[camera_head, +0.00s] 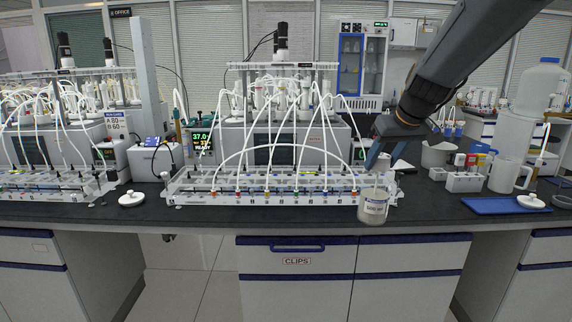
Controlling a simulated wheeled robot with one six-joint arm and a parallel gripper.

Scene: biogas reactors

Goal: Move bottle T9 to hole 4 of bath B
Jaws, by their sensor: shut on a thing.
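A clear glass bottle (373,207) with a white label and pale contents hangs upright from my gripper (374,165) at the front right of the middle bench. The label's small print is too small to read for certain. My gripper reaches down from the upper right and is shut on the bottle's top, which its blue-grey fingers partly hide. Behind stands a large grey bath unit (230,135) with tubes looping from its lid to a clear rack (215,197) in front. I cannot read a bath letter or hole numbers.
A second similar rack (50,188) stands at left. White round stirrers or caps (131,198) lie on the dark bench (290,222). At right are a white bottle holder (464,182), a white jug (510,165) and a blue tray (500,205).

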